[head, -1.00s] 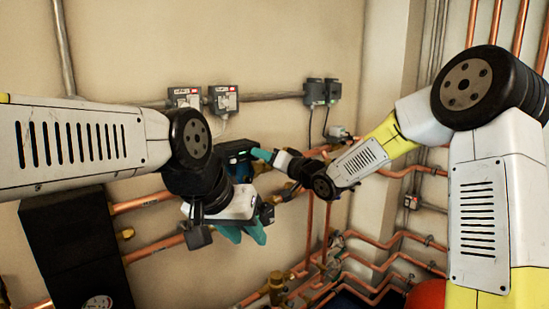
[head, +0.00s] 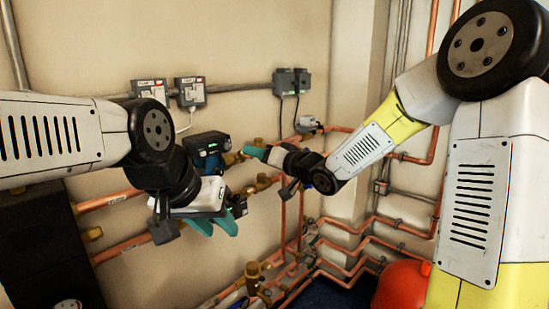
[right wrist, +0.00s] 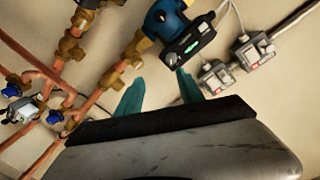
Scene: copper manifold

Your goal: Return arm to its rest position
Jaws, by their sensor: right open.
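My right gripper (head: 257,153) reaches in from the right, in front of the wall pipes. In the head view its teal fingertips are just right of a blue and black pump (head: 208,146). In the right wrist view its two fingers (right wrist: 160,87) are spread apart with nothing between them, and the pump (right wrist: 178,32) lies beyond them. My left gripper (head: 213,224) is lower, below the pump in the picture. Its two teal fingers point down and right with a gap between them, and I see nothing held.
Copper pipes (head: 125,245) with brass fittings run along the wall. Grey electrical boxes (head: 190,92) sit above the pump. A brass valve (head: 252,275) and a red rounded vessel (head: 402,287) are low down. Open space lies in front of the bare wall.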

